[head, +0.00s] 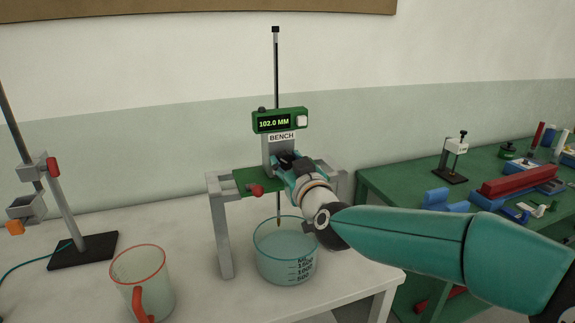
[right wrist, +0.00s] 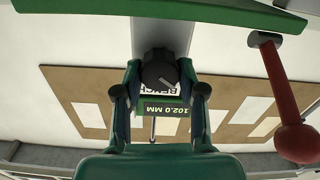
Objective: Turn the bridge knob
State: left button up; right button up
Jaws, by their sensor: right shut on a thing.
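The bridge knob (right wrist: 158,72) is dark and round, with a pale pointer mark, and sits on the grey post in the right wrist view. My right gripper (right wrist: 160,85) is shut on it, one finger on each side. In the head view my right gripper (head: 284,163) is at the front of the post, below the BENCH label, and hides most of the knob. The green gauge (head: 279,121) above reads 102.0 MM. The grey bridge (head: 222,235) stands over a glass beaker (head: 272,262), with a pointed rod (head: 278,215) hanging down into it. My left gripper is not in view.
A red-ended lever (head: 256,190) sticks out of the bridge's front, close to my gripper; it also shows in the right wrist view (right wrist: 292,115). A red-handled jug (head: 140,278) and a clamp stand (head: 82,250) are at left. A green bench (head: 400,185) is at right.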

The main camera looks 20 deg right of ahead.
jog(key=m+b, duration=0.1)
jog(key=m, duration=0.1)
jog(key=shift+f+m+b, duration=0.2)
jog(key=shift+m+b, duration=0.1)
jog(key=shift+b, duration=0.1)
jog(key=shift+d+r+m, duration=0.1)
jog(key=shift+r+m, duration=0.05)
jog(key=shift+m, duration=0.55)
jog(key=o, duration=1.1)
jog(key=shift+o, duration=0.2)
jog(key=s, duration=1.2)
jog(key=shift+d, duration=0.2)
